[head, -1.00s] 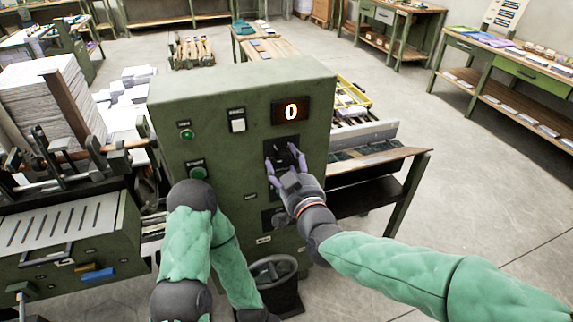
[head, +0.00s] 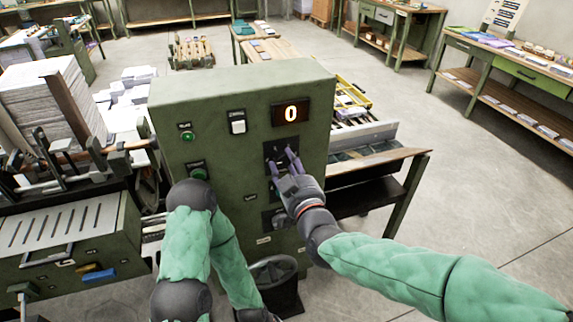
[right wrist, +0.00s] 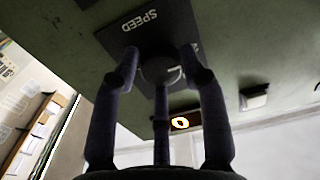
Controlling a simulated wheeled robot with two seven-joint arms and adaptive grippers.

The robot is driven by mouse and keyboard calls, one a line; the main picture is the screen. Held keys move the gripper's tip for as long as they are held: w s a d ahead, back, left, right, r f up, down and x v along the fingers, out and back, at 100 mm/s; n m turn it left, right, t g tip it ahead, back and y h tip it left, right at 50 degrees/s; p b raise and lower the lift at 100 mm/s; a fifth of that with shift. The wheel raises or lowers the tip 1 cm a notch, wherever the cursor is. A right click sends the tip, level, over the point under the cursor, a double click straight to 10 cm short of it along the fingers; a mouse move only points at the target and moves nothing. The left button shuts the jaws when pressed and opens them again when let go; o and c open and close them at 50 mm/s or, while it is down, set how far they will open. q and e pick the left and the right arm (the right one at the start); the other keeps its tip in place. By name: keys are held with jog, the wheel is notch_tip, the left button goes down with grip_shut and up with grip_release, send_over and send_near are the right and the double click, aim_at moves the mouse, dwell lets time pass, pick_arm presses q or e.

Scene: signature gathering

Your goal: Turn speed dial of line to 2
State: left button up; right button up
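The green line control cabinet (head: 240,110) stands in front of me, its lit display (head: 291,112) reading 0. The speed dial sits on a dark plate (head: 281,148) below the display. In the right wrist view the round dial (right wrist: 161,69) shows beside the word SPEED. My right gripper (head: 283,160) is at the dial, and in the wrist view its three fingers (right wrist: 160,75) close in around the knob from the sides and below. The fingers partly hide the dial in the head view. My left arm hangs in front of the cabinet; its gripper does not show.
A green button (head: 187,136) and a white switch (head: 238,127) are on the panel, and another dark control (head: 275,219) is below the gripper. Paper stacks (head: 42,105) are at left; open floor is at right.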

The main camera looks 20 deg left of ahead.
jog(key=shift+o, duration=0.9)
jog(key=shift+f, duration=0.15)
jog(key=shift+s+d, duration=0.15)
jog(key=shift+s, duration=0.05)
jog(key=v, duration=1.1)
jog(key=shift+s, duration=0.2)
jog(key=shift+d, duration=0.15)
